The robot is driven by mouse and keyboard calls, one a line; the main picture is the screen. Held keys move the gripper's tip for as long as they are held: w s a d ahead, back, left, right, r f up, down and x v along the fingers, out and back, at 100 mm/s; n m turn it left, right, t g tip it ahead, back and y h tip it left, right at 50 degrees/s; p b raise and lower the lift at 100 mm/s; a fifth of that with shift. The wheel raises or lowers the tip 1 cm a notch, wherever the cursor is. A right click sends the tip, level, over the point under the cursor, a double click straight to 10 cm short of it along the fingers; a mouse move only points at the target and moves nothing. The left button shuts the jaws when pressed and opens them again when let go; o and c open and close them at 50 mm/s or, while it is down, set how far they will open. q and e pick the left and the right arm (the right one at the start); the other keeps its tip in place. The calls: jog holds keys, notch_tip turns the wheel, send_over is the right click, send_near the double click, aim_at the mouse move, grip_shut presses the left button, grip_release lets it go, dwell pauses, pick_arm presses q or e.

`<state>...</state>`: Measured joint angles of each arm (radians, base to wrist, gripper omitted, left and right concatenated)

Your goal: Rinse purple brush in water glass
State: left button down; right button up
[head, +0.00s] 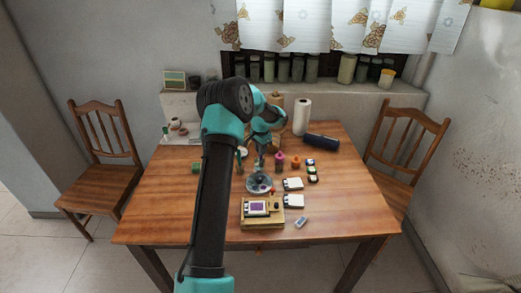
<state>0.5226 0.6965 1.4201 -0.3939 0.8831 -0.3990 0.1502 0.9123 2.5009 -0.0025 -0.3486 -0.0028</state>
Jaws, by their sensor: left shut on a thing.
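My left gripper (260,158) hangs over the middle of the table, pointing down, shut on a thin thing that I take to be the purple brush. The brush is too small and too hidden by the gripper to make out its colour or tip. A clear round glass vessel (259,184), which looks like the water glass, stands just below the gripper. I cannot tell whether the brush is inside it or above it. My right gripper is not in view.
A wooden box with a purple patch (262,211) stands in front of the glass. White pads (293,184), small paint pots (295,162), a dark roll (321,142) and a white paper roll (302,117) lie to the right and back. The table's front right (345,215) is clear.

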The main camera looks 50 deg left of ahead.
pick_arm(q)
jog(key=shift+s+a, duration=0.15)
jog(key=shift+s+a, duration=0.25)
jog(key=shift+s, duration=0.1)
jog(key=shift+w+d, duration=0.2)
jog(key=shift+w, duration=0.1)
dwell(0.4)
jog(key=shift+r, duration=0.15)
jog(key=shift+r, duration=3.55)
jog(key=shift+r, duration=2.5)
